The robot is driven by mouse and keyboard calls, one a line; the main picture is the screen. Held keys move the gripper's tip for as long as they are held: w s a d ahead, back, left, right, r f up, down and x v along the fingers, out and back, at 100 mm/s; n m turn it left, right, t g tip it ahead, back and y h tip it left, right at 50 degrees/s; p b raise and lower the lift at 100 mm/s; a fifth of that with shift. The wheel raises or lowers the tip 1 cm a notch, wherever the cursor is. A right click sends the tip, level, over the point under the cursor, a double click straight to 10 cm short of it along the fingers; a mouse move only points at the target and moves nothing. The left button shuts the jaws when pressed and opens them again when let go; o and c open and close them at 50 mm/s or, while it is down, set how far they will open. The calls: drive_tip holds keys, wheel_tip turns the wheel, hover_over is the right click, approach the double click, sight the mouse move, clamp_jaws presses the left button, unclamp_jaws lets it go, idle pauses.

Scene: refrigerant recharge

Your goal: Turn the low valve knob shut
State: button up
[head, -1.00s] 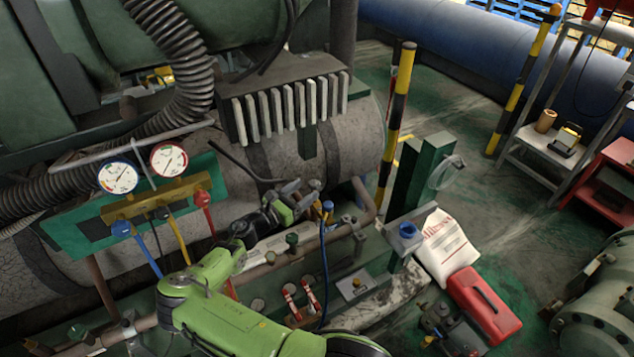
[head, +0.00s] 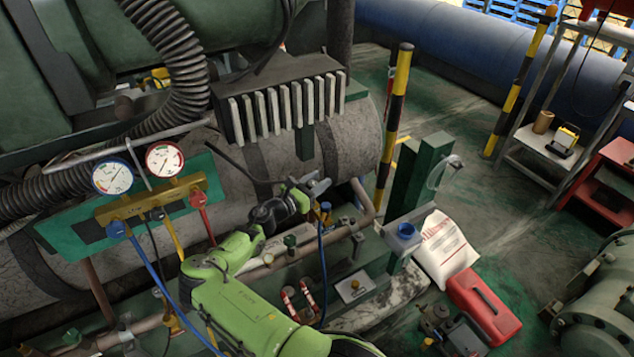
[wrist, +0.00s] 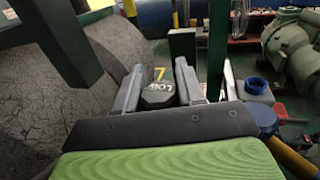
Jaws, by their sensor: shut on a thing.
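The low valve knob (wrist: 158,95) is dark and faceted, with "LOW" lettered on its face and a yellow mark above it. In the wrist view it sits between the two grey fingers of my gripper (wrist: 157,90), which are shut on it from both sides. In the head view my gripper (head: 318,187) is beside the grey cylinder, above the pipework, and hides the knob. A blue hose fitting (head: 325,207) is just below the gripper, and it also shows at the right in the wrist view (wrist: 255,118).
A gauge manifold (head: 150,203) with two dials and coloured hoses is at the left. A finned block (head: 285,105) overhangs behind my gripper. A green post (head: 422,175) and a blue-capped container (head: 405,236) stand to the right. Red-handled valves (head: 298,300) are below.

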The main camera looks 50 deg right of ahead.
drive_tip(key=shift+f+g+b, duration=0.15)
drive_tip(key=shift+g+b, duration=0.15)
drive_tip(key=shift+b, duration=0.15)
drive_tip(key=shift+s+a+m+g+y+b, duration=0.15)
drive_tip(key=shift+m+g+y+b, duration=0.45)
drive_tip(key=shift+m+g+b, duration=0.8)
drive_tip(key=shift+s+m+g+y+b, duration=0.25)
drive_tip(key=shift+m+g+y+b, duration=0.55)
drive_tip(key=shift+g+b, duration=1.05)
drive_tip(key=shift+s+a+m+g+y+b, duration=0.15)
drive_tip(key=shift+m+g+y+b, duration=0.25)
drive_tip(key=shift+m+g+b, duration=1.1)
drive_tip(key=shift+s+g, duration=0.1)
drive_tip(key=shift+g, duration=0.15)
